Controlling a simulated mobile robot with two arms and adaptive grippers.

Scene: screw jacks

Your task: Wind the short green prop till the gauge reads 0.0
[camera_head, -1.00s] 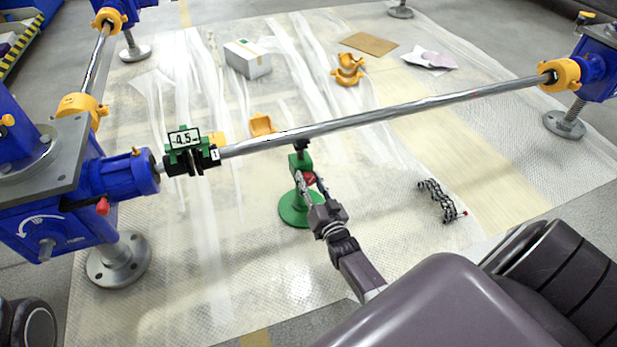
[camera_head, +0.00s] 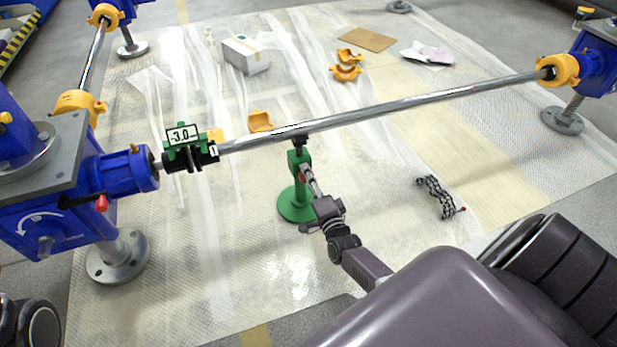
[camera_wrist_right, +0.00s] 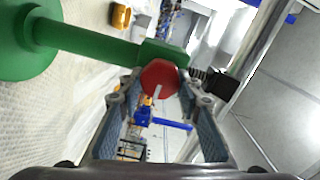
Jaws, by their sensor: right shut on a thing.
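The short green prop (camera_head: 298,190) stands upright on its round base under the long shaft, its dark top at the shaft's underside. Its red knob (camera_wrist_right: 160,79) shows in the wrist view between the fingers of my right gripper (camera_head: 307,178), which is shut on it. In the head view the fingers mostly hide the knob. The gauge (camera_head: 183,135) sits on the shaft's left end in a green clamp; its display seems to read -3.0. My left gripper is not in view.
The steel shaft (camera_head: 400,104) runs between blue units (camera_head: 110,175) at left and right. Yellow half-rings (camera_head: 346,66), a white box (camera_head: 246,54) and a dark coiled chain (camera_head: 438,198) lie on the plastic floor sheet. The sheet is clear around the prop's base.

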